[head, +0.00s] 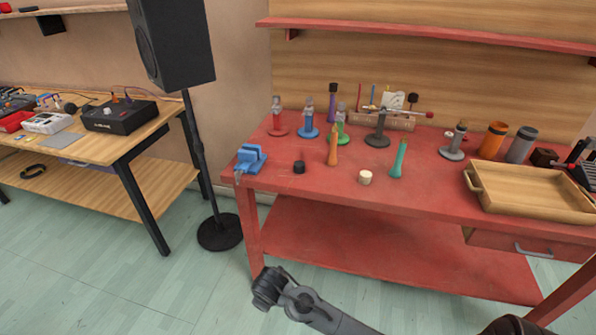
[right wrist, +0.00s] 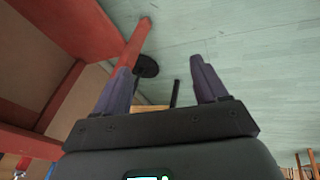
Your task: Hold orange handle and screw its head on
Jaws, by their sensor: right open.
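The orange handle (head: 333,147) stands upright on the red workbench (head: 290,205) in the head view, its narrow end up, with no head on top. A black cylindrical head (head: 299,167) lies to its left, and a cream cylindrical head (head: 366,177) lies to its right. Which one belongs to the orange handle cannot be told. A teal handle (head: 399,158) stands further right. My right gripper (right wrist: 162,82) shows in the right wrist view with its fingers wide apart and nothing between them, away from the handle. My left gripper is not in view.
A blue vise (head: 250,158) sits at the bench's left corner. Several small stands, including a blue-based one (head: 308,130), line the back. A wooden tray (head: 530,195) is at the right. A speaker stand (head: 198,165) rises left of the bench. The front strip is clear.

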